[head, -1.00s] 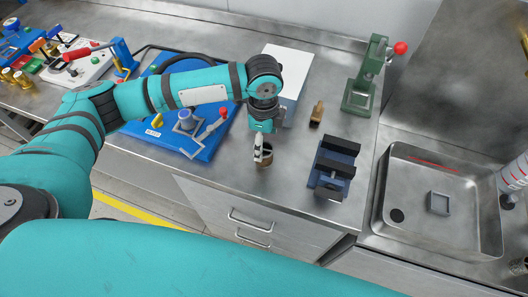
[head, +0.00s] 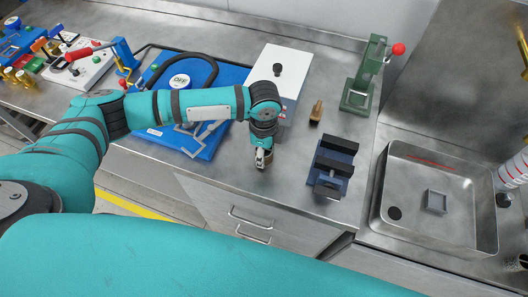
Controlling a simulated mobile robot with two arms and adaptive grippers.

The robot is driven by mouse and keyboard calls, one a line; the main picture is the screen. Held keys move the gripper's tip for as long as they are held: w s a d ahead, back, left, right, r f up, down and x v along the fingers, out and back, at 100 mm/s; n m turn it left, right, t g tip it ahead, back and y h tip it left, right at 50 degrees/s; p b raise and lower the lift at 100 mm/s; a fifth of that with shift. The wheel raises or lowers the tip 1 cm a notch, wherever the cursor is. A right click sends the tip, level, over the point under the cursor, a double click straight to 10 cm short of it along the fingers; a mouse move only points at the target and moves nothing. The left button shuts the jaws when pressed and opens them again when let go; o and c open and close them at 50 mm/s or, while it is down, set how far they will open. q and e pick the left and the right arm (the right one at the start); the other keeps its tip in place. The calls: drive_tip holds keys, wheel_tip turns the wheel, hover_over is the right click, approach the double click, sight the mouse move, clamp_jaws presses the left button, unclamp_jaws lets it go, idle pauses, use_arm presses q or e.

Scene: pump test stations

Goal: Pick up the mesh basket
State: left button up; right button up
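A small brownish round cup-like thing (head: 268,164), which looks like the mesh basket, stands on the steel bench near its front edge. It is mostly hidden behind my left gripper (head: 261,162), and its mesh cannot be made out. The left gripper points down at it, with its fingertips at or just inside its rim. Whether the fingers are open or touch it cannot be told. My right gripper is not in view.
A blue vise (head: 333,168) stands just right of the gripper. A small brown-handled piece (head: 316,112) and a white box (head: 282,62) with a black knob lie behind. A blue pump board (head: 205,147) is left, a green press (head: 362,85) back right, a sink (head: 440,165) right.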

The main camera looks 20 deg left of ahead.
use_arm(q)
drive_tip(key=c, duration=0.4)
drive_tip(key=shift+c, duration=0.2)
drive_tip(key=shift+r, duration=0.15)
